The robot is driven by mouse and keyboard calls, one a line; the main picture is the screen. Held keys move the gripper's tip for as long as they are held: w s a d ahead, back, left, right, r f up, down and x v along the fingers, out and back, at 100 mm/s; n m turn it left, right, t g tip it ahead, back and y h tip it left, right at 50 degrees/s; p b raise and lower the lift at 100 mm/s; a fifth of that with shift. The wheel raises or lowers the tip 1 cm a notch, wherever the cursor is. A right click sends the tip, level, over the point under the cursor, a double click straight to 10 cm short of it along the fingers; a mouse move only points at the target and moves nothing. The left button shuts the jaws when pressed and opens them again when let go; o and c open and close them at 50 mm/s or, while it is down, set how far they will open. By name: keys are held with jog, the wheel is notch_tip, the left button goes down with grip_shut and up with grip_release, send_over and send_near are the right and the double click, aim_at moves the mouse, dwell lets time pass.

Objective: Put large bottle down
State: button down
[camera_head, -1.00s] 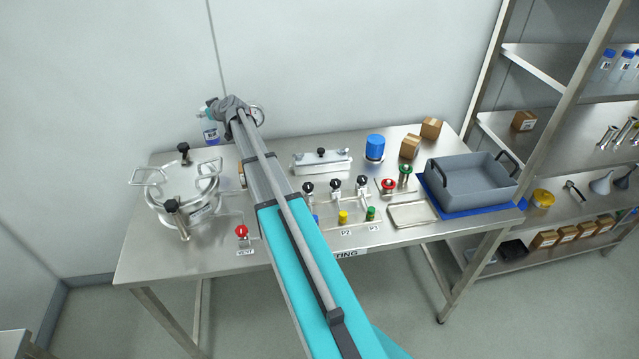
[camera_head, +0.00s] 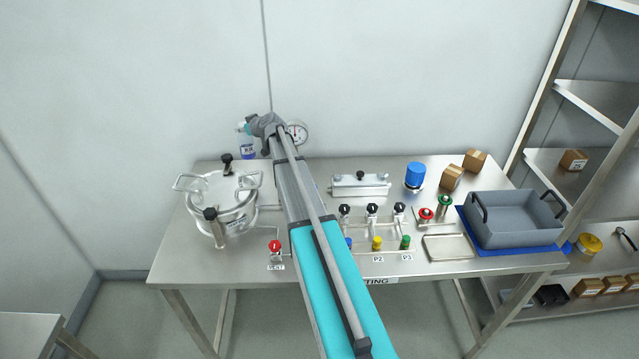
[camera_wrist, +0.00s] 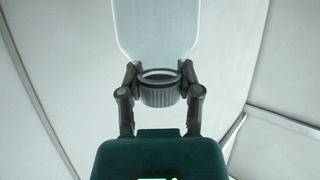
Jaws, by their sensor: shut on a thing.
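The large bottle (camera_head: 247,148) has a clear body with blue in it and a label. It shows small at the back left in the head view, against the wall just above the table's back edge. In the wrist view its pale, translucent body (camera_wrist: 158,30) fills the top middle, and a grey ribbed cap or collar (camera_wrist: 160,93) is at its neck end. My gripper (camera_wrist: 160,88) is shut on the bottle at this neck end, one finger on each side. I cannot tell whether the bottle's base touches anything; it seems held up.
The steel table (camera_head: 185,262) carries a lidded pressure vessel (camera_head: 225,205) at left, below the bottle in the picture. A gauge (camera_head: 297,131) stands close right of my wrist. Valves, a blue-topped container (camera_head: 415,175) and a grey tub (camera_head: 515,218) are further right.

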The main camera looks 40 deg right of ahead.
aim_at(252, 151)
notch_tip(252, 151, down, 6)
jog(key=b, duration=0.6)
jog(key=shift+f, duration=0.15)
dwell(0.4)
jog(key=shift+f+b, duration=1.9)
jog(key=shift+b, duration=0.15)
jog(key=shift+c, duration=1.3)
grip_release()
jog(key=shift+r, duration=0.1)
jog(key=p+v, duration=0.4)
jog(key=v, duration=0.8)
jog(key=shift+p, duration=0.35)
